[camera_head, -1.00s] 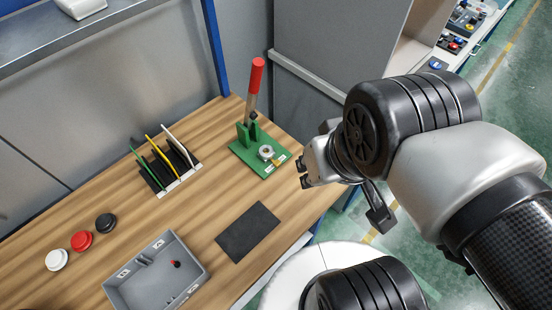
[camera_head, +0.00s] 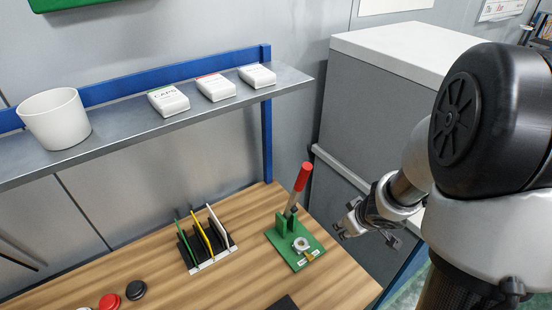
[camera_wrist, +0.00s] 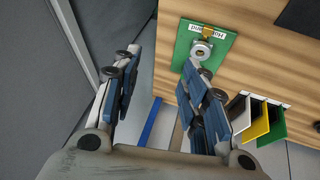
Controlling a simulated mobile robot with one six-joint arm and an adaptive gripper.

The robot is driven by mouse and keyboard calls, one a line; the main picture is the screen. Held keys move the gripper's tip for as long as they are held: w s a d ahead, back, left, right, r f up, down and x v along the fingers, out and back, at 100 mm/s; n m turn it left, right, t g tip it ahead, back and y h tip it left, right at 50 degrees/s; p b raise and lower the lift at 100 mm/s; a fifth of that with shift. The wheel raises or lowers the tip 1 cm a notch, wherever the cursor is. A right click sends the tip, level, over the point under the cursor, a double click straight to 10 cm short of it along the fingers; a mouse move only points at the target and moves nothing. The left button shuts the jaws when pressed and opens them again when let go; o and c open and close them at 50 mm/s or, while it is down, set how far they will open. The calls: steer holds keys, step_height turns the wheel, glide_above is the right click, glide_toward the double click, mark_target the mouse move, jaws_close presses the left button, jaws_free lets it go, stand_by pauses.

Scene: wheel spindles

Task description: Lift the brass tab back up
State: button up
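The green fixture (camera_head: 291,243) stands on the wooden bench, with a red-handled lever (camera_head: 301,180) tilted up at its back. A round metal part (camera_head: 300,243) sits on its plate. A small brass tab (camera_head: 308,255) lies at the plate's front beside a white label, and it also shows in the wrist view (camera_wrist: 208,33). My gripper (camera_head: 345,229) is right of the fixture, apart from it. In the wrist view my gripper (camera_wrist: 160,75) has its two fingers spread with nothing between them; the right finger overlaps the fixture's edge in the picture. The lever is largely hidden there.
A rack with green, yellow and white plates (camera_head: 206,241) stands left of the fixture. Red (camera_head: 109,301) and black (camera_head: 136,289) round pieces lie farther left. A shelf (camera_head: 120,122) holds a white cup (camera_head: 56,118) and several boxes. A grey cabinet (camera_head: 390,90) stands behind my arm.

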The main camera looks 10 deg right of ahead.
steer(key=s+a+f+n+g+y, duration=0.1)
steer(key=s+a+f+y, duration=0.15)
steer(key=a+f, duration=0.2)
steer(key=b, duration=1.3)
glide_toward(312, 259)
steer(key=x, duration=0.8)
steer(key=shift+w, duration=0.1)
steer(key=shift+p, duration=0.3)
steer(key=shift+c, duration=0.2)
jaws_close()
steer(key=shift+r, duration=0.1)
